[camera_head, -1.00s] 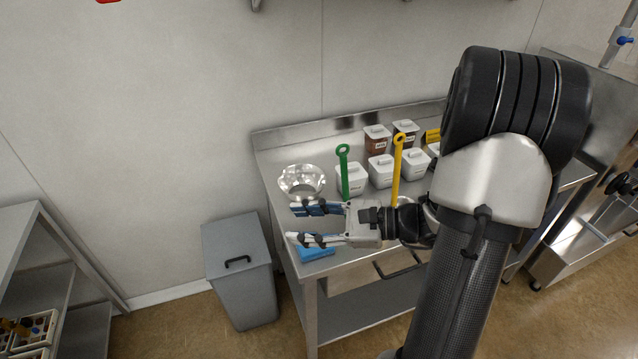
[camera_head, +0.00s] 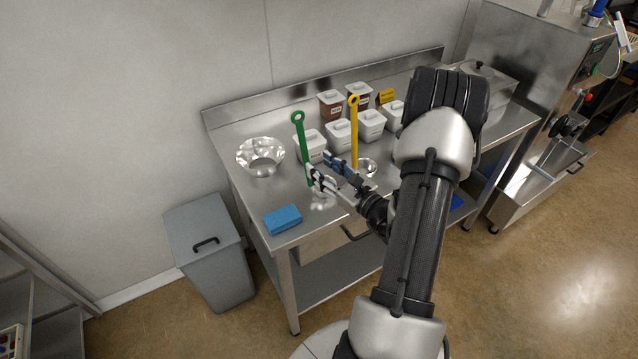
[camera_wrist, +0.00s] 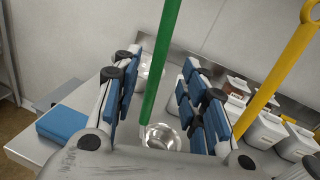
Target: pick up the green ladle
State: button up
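The green ladle (camera_head: 300,135) stands upright on the steel table, its ringed handle end up, its bowl (camera_head: 324,187) low on the tabletop. My gripper (camera_head: 318,164) is open at the lower part of the handle. In the wrist view the green handle (camera_wrist: 161,65) rises between the two blue-padded fingers of my gripper (camera_wrist: 158,105), with a gap on each side; it is nearer the left finger. The ladle's steel bowl (camera_wrist: 162,137) shows below, between the fingers.
A yellow ladle (camera_head: 354,130) stands close on the right. White lidded tubs (camera_head: 340,135) stand behind. A shiny metal bowl (camera_head: 261,158) and a blue sponge (camera_head: 283,219) are on the table's left. A grey bin (camera_head: 209,250) stands on the floor.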

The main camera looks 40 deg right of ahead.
aim_at(307, 156)
jog(key=w+b, duration=0.1)
jog(key=w, duration=0.6)
jog(key=shift+w+d+f, duration=0.1)
jog(key=shift+w, duration=0.2)
grip_shut()
